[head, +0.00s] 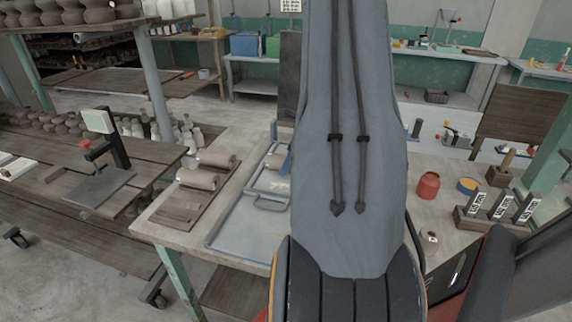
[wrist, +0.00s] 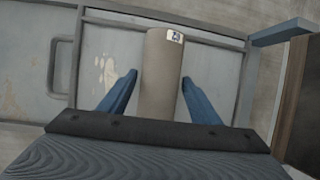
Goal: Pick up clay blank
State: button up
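In the wrist view a grey-brown clay blank (wrist: 161,72), a cylinder with a small white-and-blue label at its far end, lies over a grey metal tray (wrist: 214,68). My gripper (wrist: 160,92) is open, with one blue finger on each side of the blank. Narrow gaps show between the fingers and the blank. The blank's near end is hidden behind the gripper body. In the head view my arm covers much of the tray (head: 232,238), and only a bit of a blue finger shows at the arm's left edge.
Two similar clay cylinders (head: 216,159) (head: 196,179) lie on a dark board (head: 180,208) left of the tray. A red jar (head: 428,185), a blue-and-yellow tub (head: 467,187) and a labelled wooden rack (head: 497,212) stand at right. A shelf post (head: 152,85) rises at left.

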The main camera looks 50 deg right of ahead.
jog(key=c, duration=1.2)
